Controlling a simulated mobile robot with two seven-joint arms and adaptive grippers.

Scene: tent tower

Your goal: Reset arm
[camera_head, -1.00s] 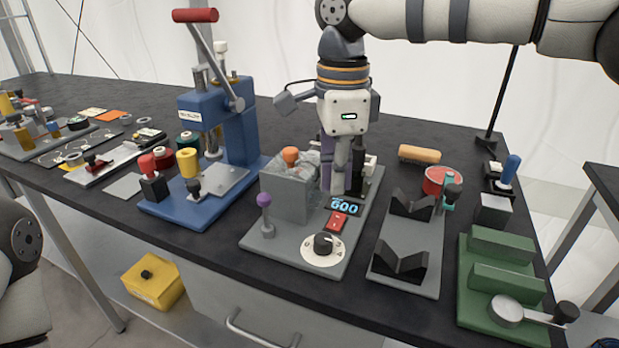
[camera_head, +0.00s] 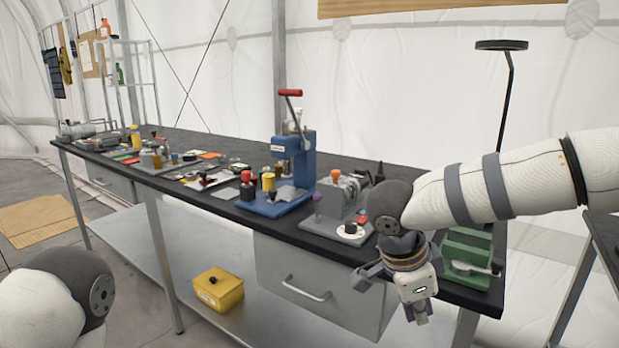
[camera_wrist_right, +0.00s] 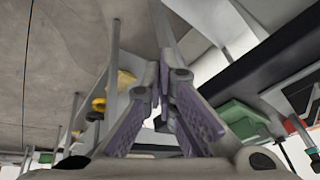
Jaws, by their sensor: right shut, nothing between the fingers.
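My right gripper (camera_head: 417,312) hangs in front of the workbench's front edge, at the lower right of the head view, with its fingers pointing down. It is shut and empty. In the right wrist view its two purple-padded fingers (camera_wrist_right: 163,95) come together at the tips with nothing held between them. My right arm comes in from the right and hides part of the bench top. Of my left arm only a rounded link shows at the lower left; its gripper is out of view.
The black bench top (camera_head: 235,215) carries a blue press (camera_head: 292,165), a grey fixture (camera_head: 340,200) and a green block (camera_head: 468,250). A drawer (camera_head: 310,280) is below. A yellow box (camera_head: 218,288) sits on the lower shelf. A floor lamp (camera_head: 507,90) stands behind. Open floor lies left.

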